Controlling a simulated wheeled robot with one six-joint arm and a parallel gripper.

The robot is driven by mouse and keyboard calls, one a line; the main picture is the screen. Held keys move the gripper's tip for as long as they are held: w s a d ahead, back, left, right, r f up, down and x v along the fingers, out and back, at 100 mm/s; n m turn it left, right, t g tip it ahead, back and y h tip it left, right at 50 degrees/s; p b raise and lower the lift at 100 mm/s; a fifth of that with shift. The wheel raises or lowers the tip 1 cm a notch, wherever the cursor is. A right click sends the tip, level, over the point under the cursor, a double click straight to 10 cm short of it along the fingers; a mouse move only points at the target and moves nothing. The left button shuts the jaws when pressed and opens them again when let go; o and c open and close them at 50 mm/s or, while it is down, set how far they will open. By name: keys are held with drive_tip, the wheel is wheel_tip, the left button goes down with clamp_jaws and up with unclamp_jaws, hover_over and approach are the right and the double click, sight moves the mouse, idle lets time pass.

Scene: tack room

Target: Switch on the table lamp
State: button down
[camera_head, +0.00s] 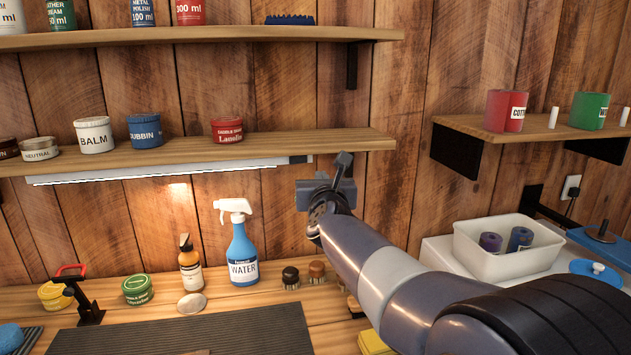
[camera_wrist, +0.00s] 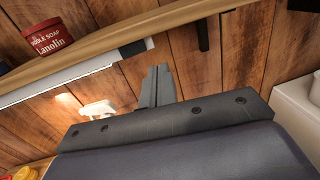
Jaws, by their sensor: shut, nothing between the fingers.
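No lamp with a foot and shade shows. A long slim strip lamp (camera_head: 150,172) is fixed under the lower wall shelf, with a pale lower edge. A warm bright patch shows on the wall below it. Its right end has a small dark part (camera_head: 300,159), which also shows in the wrist view (camera_wrist: 133,48); I cannot make out a switch position. My gripper (camera_head: 343,160) is shut and empty, just right of that end and seemingly apart from it. In the wrist view my fingers (camera_wrist: 156,84) point up, below and right of the lamp's end.
The lower shelf (camera_head: 270,144) carries several tins, including a red one (camera_head: 227,128). A blue spray bottle (camera_head: 242,255) and a brown bottle (camera_head: 190,265) stand on the bench below. A white bin (camera_head: 495,264) is at right. A shelf bracket (camera_head: 352,66) is above my gripper.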

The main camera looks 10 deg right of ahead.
drive_tip(key=shift+s+d+b, duration=0.25)
drive_tip(key=shift+s, duration=1.25)
drive_tip(key=shift+s+d+b, duration=0.2)
drive_tip(key=shift+s+b, duration=0.05)
drive_tip(key=shift+s, duration=1.2)
